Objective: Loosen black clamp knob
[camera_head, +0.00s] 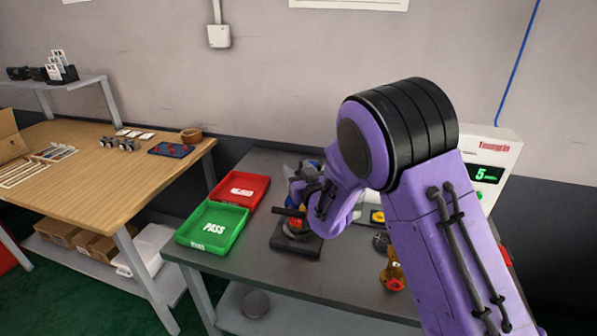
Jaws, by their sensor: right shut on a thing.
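My right arm comes in from the right, and its purple gripper (310,205) is over the dark fixture base (296,243) on the grey bench. The gripper is shut at the fixture, on what appears to be the black clamp knob, which is mostly hidden behind the gripper and wrist. A dark bar and a red-orange part show beside the fingers. A blue and grey device part (306,172) shows just behind the gripper. My left gripper is not in view.
A green PASS tray (212,246) and a red tray (258,197) lie on the bench left of the fixture. A brass-coloured part (393,274) stands to the right, near my forearm. A white tester (495,150) with a green display stands at the back right. A wooden table (95,185) is at left.

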